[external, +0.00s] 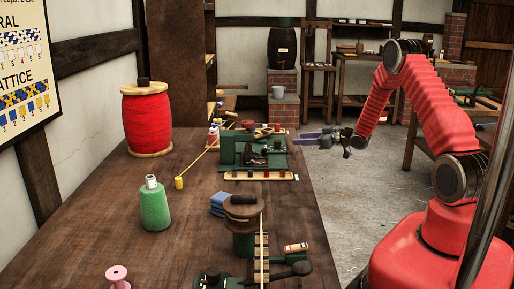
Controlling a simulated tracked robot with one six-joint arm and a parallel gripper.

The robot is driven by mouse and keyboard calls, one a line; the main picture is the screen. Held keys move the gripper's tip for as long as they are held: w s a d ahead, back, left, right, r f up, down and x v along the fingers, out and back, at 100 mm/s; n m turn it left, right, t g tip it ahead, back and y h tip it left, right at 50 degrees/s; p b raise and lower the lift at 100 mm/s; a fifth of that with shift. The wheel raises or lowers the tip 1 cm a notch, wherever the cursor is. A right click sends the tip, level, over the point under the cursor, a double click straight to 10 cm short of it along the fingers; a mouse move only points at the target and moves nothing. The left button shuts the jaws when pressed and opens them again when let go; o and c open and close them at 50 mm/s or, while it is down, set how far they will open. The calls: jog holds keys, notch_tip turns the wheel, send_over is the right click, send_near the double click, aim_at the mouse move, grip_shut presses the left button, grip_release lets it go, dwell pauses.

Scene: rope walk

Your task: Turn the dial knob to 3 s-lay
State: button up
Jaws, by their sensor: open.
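A green machine (229,153) with dark fittings stands at the right edge of the long wooden bench in the external view. The dial knob and its markings are too small to make out, so I cannot tell where it points. My gripper (304,138) is open and empty, just right of the green machine and apart from it, beyond the bench edge. Its fingers point left, toward the machine.
A strip with several small colored pegs (262,176) lies before the machine. A second green device (243,243) is nearer. The bench's middle is mostly clear.

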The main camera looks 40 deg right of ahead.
aim_at(278, 141)
jog(key=s+y, duration=0.1)
jog(key=s+a+f+t+y, duration=0.1)
jog(key=s+y, duration=0.1)
jog(key=s+a+n+y, duration=0.1)
jog(key=s, duration=0.1)
jog(key=shift+a+f+t, duration=0.1)
jog(key=shift+f+t, duration=0.2)
jog(key=shift+f, duration=0.1)
jog(key=x, duration=1.3)
jog(key=shift+w+a+r, duration=0.1)
jog(key=shift+w+a, duration=0.2)
jog(key=shift+a, duration=0.05)
jog(key=shift+c, duration=0.6)
jog(key=c, duration=0.9)
